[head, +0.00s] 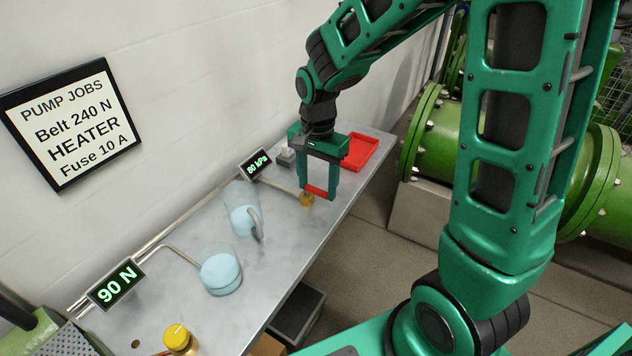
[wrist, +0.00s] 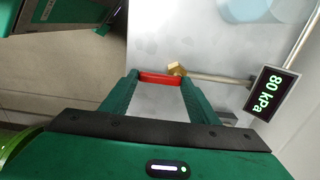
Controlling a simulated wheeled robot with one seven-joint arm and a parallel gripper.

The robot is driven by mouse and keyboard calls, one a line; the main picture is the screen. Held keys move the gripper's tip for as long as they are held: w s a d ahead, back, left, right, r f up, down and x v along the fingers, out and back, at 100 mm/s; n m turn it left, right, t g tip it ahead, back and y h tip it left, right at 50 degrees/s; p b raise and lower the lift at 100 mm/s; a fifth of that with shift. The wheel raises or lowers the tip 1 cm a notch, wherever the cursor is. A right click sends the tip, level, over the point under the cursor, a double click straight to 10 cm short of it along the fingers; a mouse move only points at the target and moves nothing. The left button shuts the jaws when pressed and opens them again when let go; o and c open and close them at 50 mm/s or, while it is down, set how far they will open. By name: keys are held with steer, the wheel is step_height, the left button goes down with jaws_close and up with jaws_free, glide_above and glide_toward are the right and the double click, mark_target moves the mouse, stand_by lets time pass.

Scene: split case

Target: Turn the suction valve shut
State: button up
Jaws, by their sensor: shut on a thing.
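The suction valve (head: 306,200) is a small brass body at the end of a thin metal pipe on the grey bench. Its red handle (head: 319,192) lies between my fingertips. My gripper (head: 317,190) points down over the bench and is shut on the red handle, one finger at each end. In the wrist view the brass body (wrist: 177,69) shows just beyond the red handle (wrist: 160,79), and the handle runs roughly in line with the pipe. The gauge beside the pipe (head: 255,165) reads 80 kPa; it also shows in the wrist view (wrist: 271,92).
Two glass vessels with pale blue contents (head: 221,272) stand on the bench (head: 265,315). A display (head: 115,283) reads 90 N. A yellow-capped fitting (head: 178,338) is at the near end. A red tray (head: 361,151) and a small grey block (head: 285,156) are behind my gripper.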

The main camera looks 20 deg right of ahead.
mark_target(317, 188)
steer(key=shift+w+a, duration=0.1)
stand_by(0.3)
steer(key=o, duration=1)
steer(key=shift+o, duration=0.2)
step_height(317, 188, up, 11)
steer(key=shift+f, duration=0.15)
steer(key=s+d+n, duration=0.1)
steer(key=s+d, duration=1)
steer(key=d, duration=0.1)
steer(key=shift+s+d+r+n, duration=0.15)
steer(key=shift+d+r+n, duration=0.1)
steer(key=shift+r+n, duration=0.15)
steer(key=s+d+n, duration=0.1)
steer(key=s, duration=0.3)
steer(key=s+d+f, duration=0.1)
steer(key=s+d, duration=0.1)
steer(key=s, duration=0.2)
steer(key=s+d+f+n, duration=0.1)
steer(key=s+d, duration=0.1)
steer(key=s, duration=0.2)
steer(key=shift+s+f+n, duration=0.15)
steer(key=shift+s+n, duration=0.15)
steer(key=shift+c, duration=0.2)
